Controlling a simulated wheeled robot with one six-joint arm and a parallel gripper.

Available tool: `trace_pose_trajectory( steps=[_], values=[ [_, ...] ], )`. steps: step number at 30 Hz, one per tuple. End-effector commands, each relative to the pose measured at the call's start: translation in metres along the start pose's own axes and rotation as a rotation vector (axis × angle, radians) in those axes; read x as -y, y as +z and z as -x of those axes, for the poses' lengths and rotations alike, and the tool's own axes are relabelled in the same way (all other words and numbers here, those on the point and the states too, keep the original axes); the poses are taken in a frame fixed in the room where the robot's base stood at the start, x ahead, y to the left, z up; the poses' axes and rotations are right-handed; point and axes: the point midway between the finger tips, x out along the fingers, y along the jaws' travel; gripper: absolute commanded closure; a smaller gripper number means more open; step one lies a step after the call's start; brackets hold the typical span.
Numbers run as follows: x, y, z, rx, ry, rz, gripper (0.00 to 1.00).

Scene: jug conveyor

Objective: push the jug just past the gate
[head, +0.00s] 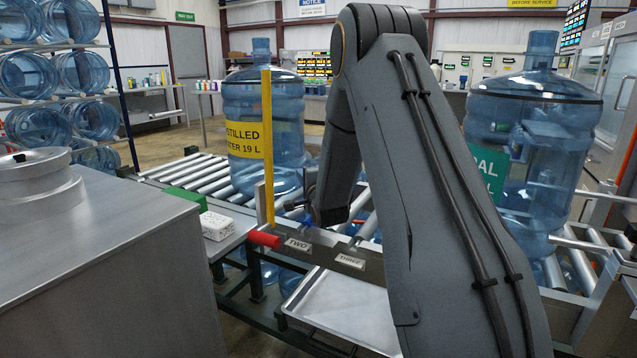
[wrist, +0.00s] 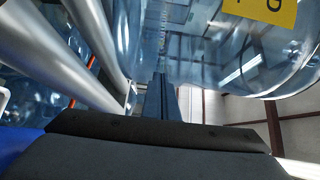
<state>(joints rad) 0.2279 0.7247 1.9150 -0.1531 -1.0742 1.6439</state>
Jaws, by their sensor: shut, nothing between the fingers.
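A clear blue jug with a yellow label (head: 237,103) stands upright on the roller conveyor. A tall yellow upright bar (head: 267,150), which looks like the gate, crosses in front of it; whether it has passed the bar I cannot tell. My gripper (head: 309,200) is low over the conveyor, just right of this jug, and its fingers are small and partly hidden behind my arm. In the wrist view, my shut gripper (wrist: 160,98) points along the rollers, with the yellow-labelled jug (wrist: 230,58) close at the upper right. Contact cannot be told.
Another blue jug (head: 530,120) with a green label stands on the conveyor at the right. Rollers (head: 190,172) run free left of the first jug. A red handle (head: 264,238), plates marked TWO and THREE, and a metal tray (head: 345,310) are on the near side. A steel cabinet (head: 110,265) stands at left.

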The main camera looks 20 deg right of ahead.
Motion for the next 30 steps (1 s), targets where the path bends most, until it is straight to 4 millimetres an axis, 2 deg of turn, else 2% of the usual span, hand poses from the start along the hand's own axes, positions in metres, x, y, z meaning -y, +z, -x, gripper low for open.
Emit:
trace_pose_trajectory(
  steps=[3,13,20,24,30],
  values=[
    [0.0,0.006,-0.006,-0.001,0.001,-0.001,1.0],
    [0.0,0.006,-0.006,-0.002,0.001,-0.001,1.0],
    [0.001,-0.003,0.002,0.001,0.001,0.0,1.0],
    [0.002,-0.017,0.015,0.005,0.002,0.0,1.0],
    [0.0,-0.014,0.061,0.007,0.002,-0.001,1.0]
  ],
)
